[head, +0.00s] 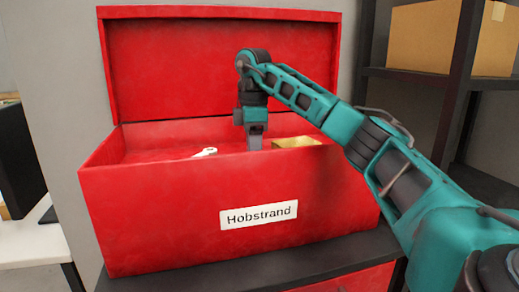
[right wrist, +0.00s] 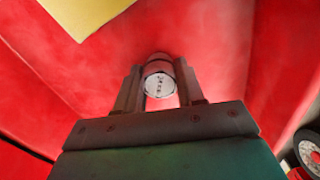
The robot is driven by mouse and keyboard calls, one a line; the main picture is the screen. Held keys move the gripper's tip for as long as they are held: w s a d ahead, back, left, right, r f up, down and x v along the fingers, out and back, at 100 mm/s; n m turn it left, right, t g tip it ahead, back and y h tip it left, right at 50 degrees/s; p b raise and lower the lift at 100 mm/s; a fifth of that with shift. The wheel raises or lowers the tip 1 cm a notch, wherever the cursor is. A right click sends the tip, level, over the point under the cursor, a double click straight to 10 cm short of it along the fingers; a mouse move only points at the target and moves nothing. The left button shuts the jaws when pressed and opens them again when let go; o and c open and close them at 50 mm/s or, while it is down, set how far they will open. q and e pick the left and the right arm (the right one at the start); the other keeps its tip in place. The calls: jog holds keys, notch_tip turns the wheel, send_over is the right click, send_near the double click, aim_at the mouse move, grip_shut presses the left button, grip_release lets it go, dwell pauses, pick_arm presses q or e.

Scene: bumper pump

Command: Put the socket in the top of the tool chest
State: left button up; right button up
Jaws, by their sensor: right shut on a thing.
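The red tool chest (head: 160,210) stands with its lid up and its top compartment open, a "Hobstrand" label on its front. My right gripper (head: 254,142) reaches down into the top compartment, its fingertips partly hidden behind the front wall. In the right wrist view my right gripper (right wrist: 159,88) is shut on the socket (right wrist: 159,82), a small metal cylinder with a pale round end, with red chest surface behind it. In the head view the socket is hidden. I cannot tell whether it touches the chest floor. My left gripper is not in view.
Inside the chest lie a white object (head: 205,153) left of my gripper and a yellowish box (head: 297,142) to its right. A dark shelf with a cardboard box (head: 440,38) stands at the right. A white table (head: 35,243) is at the left.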

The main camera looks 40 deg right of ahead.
jog(key=shift+f, duration=0.1)
jog(key=shift+f, duration=0.1)
dwell(0.3)
jog(key=o, duration=1.1)
jog(key=shift+o, duration=0.2)
notch_tip(320, 180, up, 12)
dwell(0.7)
